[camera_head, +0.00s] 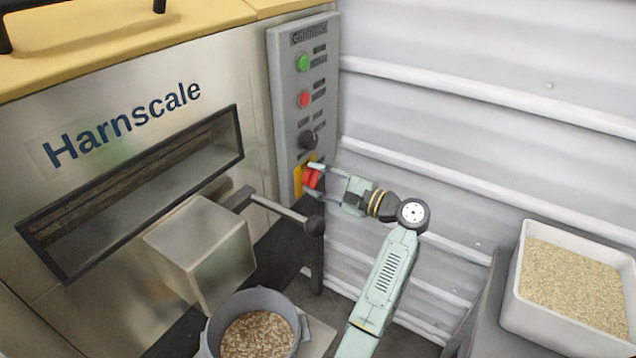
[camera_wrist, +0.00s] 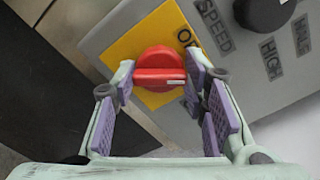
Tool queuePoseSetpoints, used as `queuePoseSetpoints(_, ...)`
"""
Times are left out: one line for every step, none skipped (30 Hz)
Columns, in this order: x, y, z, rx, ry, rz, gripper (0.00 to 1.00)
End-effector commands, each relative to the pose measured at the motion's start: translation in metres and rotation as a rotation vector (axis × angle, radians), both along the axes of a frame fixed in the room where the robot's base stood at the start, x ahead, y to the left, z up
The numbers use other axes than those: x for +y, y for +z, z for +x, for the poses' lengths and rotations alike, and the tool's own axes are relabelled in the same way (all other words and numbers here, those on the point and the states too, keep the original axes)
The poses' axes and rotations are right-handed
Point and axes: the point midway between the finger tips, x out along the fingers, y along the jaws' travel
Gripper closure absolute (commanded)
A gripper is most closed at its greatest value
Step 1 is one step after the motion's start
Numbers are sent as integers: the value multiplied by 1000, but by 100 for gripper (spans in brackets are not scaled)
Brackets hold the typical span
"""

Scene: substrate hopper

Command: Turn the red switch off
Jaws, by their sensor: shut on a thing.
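The red switch (camera_head: 311,179) is a rotary knob on a yellow plate (camera_head: 298,181) low on the grey control panel (camera_head: 290,110). In the wrist view the red switch (camera_wrist: 158,70) shows a raised grip bar with a white mark at its right end. My gripper (camera_head: 318,178) reaches the switch from the right. In the wrist view my gripper (camera_wrist: 160,82) has its purple-padded fingers on either side of the bar, shut on it. Lettering on the yellow plate (camera_wrist: 132,48) is partly hidden by the right finger.
Above the switch on the panel are a black knob (camera_head: 308,139), a red button (camera_head: 304,99) and a green button (camera_head: 302,62). A metal lever bar (camera_head: 277,207) and chute (camera_head: 203,250) sit to the lower left. A bucket of grain (camera_head: 255,305) stands below.

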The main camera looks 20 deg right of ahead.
Motion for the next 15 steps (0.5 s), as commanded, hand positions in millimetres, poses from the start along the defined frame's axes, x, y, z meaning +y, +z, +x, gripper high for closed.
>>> queuePoseSetpoints(0, -3, 0, -28, 1, -37, 88)
queuePoseSetpoints(0, -3, 0, -45, 1, -58, 88)
queuePoseSetpoints(0, -3, 0, -69, 1, -89, 88)
queuePoseSetpoints(0, -3, 0, -86, 2, -112, 88)
queuePoseSetpoints(0, -3, 0, -103, 2, -134, 88)
queuePoseSetpoints(0, -3, 0, -126, 2, -163, 88)
queuePoseSetpoints(0, -3, 0, -143, 3, -184, 88)
queuePoseSetpoints(0, -4, 0, -160, 2, -206, 88)
queuePoseSetpoints(0, -4, 0, -181, 2, -234, 88)
queuePoseSetpoints(0, -4, 0, -197, 2, -254, 88)
queuePoseSetpoints(0, -4, 0, -211, 2, -273, 88)
queuePoseSetpoints(0, -4, 0, -231, 2, -298, 88)
queuePoseSetpoints(0, -4, 0, -246, 2, -317, 88)
queuePoseSetpoints(0, -4, 0, -259, 2, -333, 88)
queuePoseSetpoints(0, -3, 0, -276, 0, -355, 88)
